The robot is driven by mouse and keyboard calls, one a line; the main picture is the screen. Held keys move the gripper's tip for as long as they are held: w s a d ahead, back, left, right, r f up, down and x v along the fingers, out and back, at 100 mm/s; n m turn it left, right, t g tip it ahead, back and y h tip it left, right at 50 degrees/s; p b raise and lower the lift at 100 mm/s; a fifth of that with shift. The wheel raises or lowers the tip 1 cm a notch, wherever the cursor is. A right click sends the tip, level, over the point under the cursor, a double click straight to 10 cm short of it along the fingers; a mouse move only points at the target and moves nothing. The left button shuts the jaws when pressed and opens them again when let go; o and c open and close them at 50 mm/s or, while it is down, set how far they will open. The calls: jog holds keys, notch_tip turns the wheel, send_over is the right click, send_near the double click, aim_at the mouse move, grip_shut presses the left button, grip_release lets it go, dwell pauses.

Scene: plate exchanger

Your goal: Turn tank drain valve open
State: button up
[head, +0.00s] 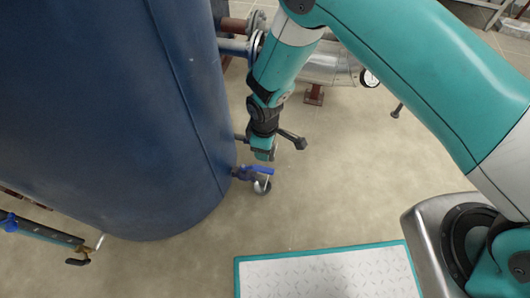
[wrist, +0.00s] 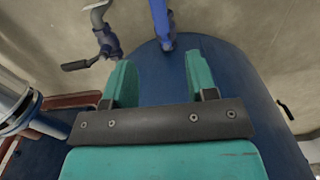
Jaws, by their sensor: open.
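The wrist view shows my gripper (wrist: 158,58) with two teal fingers wide apart and nothing held. Part of the valve body is hidden.
Flanged pipes (head: 234,46) leave the tank behind my arm. A teal-edged white panel (head: 330,274) lies in front; the floor between is clear.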

notch_tip(320, 180, up, 4)
jog(key=shift+r+p, duration=0.1)
jog(key=shift+p, duration=0.35)
jog(key=s+d+r+m+y, duration=0.1)
jog(key=s+d+r+m, duration=0.1)
jog(key=r, duration=1)
jog(key=s+d+r+m+y, duration=0.1)
jog(key=d+r+m, duration=0.15)
jog(key=r, duration=0.95)
jog(key=s+d+r+m+y, duration=0.1)
jog(key=s+d+r, duration=0.3)
jog(key=s+r, duration=0.3)
jog(key=s+d+r+m+y, duration=0.1)
jog(key=s+d+r+m, duration=0.15)
jog(key=s+r, duration=0.5)
notch_tip(320, 180, up, 33)
jog(key=s+n+p, duration=0.1)
jog(key=p, duration=3.4)
jog(key=shift+d, duration=0.25)
jog(key=shift+r, duration=0.1)
